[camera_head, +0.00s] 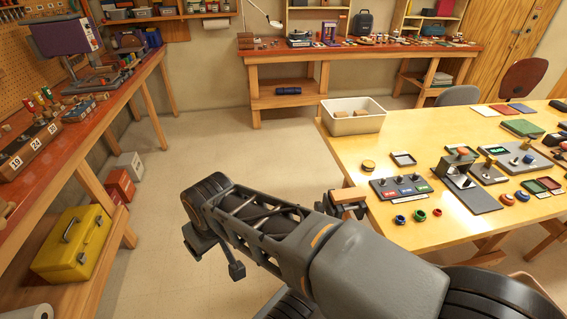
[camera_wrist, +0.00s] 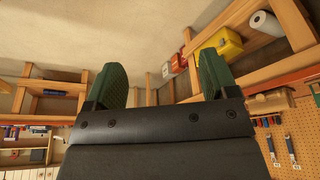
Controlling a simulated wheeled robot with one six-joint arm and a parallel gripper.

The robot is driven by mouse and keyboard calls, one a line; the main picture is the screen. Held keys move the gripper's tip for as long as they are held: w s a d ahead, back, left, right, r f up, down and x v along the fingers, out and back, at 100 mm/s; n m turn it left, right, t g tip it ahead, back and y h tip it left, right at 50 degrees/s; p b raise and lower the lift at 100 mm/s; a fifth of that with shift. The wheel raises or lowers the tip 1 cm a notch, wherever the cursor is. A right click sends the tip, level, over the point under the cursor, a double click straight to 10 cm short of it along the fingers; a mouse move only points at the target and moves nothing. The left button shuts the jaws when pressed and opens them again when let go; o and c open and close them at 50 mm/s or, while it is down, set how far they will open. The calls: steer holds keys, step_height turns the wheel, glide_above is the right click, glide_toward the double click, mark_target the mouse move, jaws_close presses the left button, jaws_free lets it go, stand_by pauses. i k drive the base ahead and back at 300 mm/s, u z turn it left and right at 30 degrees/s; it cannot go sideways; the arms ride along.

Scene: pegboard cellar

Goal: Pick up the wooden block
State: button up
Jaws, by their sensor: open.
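My gripper (camera_wrist: 160,65) shows in the wrist view with its two green fingers wide apart and nothing between them. I cannot make out its fingers in the head view, where my arm fills the lower middle. Small brown block-like pieces (camera_head: 362,113) lie inside the white bin (camera_head: 346,124), at the far left corner of the yellow-topped table. Which piece is the wooden block, I cannot tell for sure. No block shows near my gripper in the wrist view.
The table (camera_head: 440,130) holds switch panels (camera_head: 401,187), coloured rings (camera_head: 420,215) and small trays. A workbench (camera_head: 75,130) runs along the left, with a yellow toolbox (camera_head: 74,243) below. Another bench (camera_head: 290,57) stands at the back. The floor (camera_head: 220,145) between them is clear.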

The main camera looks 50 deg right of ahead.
mark_target(352, 194)
steer(key=u, duration=1.6)
steer(key=k, duration=0.75)
steer(key=z, duration=1.5)
